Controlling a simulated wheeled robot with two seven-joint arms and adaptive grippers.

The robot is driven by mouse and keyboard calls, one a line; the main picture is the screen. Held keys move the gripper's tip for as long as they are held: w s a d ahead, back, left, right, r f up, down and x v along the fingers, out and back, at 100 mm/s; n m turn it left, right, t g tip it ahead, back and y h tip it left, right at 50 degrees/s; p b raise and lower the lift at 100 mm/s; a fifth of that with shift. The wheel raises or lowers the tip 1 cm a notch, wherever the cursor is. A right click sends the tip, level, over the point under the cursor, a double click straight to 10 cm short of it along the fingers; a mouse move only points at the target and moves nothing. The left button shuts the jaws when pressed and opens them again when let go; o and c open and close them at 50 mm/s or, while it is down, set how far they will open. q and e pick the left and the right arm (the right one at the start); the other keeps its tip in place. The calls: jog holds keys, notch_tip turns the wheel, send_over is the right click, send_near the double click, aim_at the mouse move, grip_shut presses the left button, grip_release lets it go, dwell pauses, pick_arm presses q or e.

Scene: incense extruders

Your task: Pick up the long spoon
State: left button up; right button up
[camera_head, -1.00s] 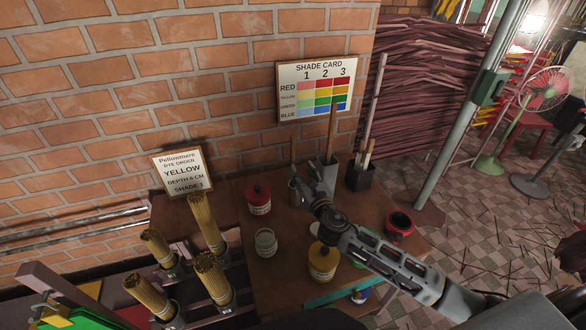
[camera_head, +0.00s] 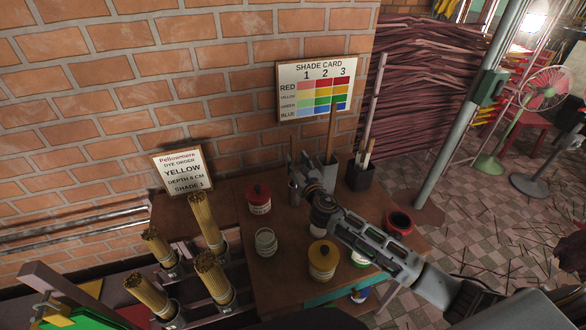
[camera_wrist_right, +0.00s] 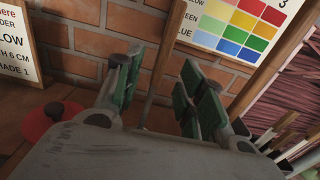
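A thin upright wooden handle (camera_head: 292,152) stands in a small dark cup (camera_head: 294,190) on the table's back left; its lower end is hidden, so I cannot tell whether it is the long spoon. A taller wooden handle (camera_head: 331,132) rises from a grey container (camera_head: 328,174) just to its right. My right gripper (camera_head: 307,172) is beside the cup, in front of the grey container. In the right wrist view, my right gripper (camera_wrist_right: 160,88) has its green-padded fingers apart, with a brown stick (camera_wrist_right: 161,65) showing between or behind them. My left gripper is out of view.
A red lidded jar (camera_head: 258,198), a glass jar (camera_head: 266,241), a yellow jar (camera_head: 322,261) and a red bowl (camera_head: 399,223) stand on the table (camera_head: 282,283). A dark holder (camera_head: 361,177) with tools is right of the grey container. The shade card (camera_head: 317,88) is behind.

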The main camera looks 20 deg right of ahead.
aim_at(293, 155)
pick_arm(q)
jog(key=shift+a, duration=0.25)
pick_arm(e)
jog(key=shift+w, duration=0.5)
jog(key=shift+w+f, duration=0.25)
jog(key=shift+w, duration=1.85)
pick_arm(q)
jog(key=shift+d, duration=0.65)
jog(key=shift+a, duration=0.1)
